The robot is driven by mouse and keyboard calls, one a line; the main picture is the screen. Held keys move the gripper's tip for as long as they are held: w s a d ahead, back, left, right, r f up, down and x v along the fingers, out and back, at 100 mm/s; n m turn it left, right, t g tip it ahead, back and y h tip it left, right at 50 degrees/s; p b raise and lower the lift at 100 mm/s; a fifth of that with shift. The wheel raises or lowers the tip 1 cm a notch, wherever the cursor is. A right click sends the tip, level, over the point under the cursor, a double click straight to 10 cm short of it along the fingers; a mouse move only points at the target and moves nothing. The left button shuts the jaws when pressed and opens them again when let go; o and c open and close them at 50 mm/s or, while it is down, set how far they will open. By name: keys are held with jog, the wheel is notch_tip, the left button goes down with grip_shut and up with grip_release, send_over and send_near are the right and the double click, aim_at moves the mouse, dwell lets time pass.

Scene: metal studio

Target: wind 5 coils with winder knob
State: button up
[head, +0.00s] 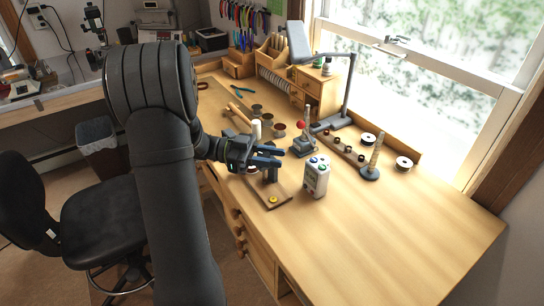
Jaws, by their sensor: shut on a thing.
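The coil winder stands at the near left edge of the bench, with a flat wooden base (272,201), a dark upright and a yellow disc (273,199) on the base. My gripper (280,156) is at the winder's upper part, its blue-tipped fingers pointing right. It is shut on the winder knob, which the fingers mostly hide. A pale upright peg (256,131) shows just behind the fingers; I cannot tell whether it belongs to the winder. The wire and any coils on the winder are too small to make out.
A white box with coloured buttons (316,177) stands close right of the winder. Behind are a red-knobbed device (302,140), dark spools (279,130), a ringed cone stand (373,160) and a desk lamp (345,105). The bench's front right (400,220) is clear.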

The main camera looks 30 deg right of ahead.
jog(key=o, duration=1)
jog(key=shift+v, duration=3.8)
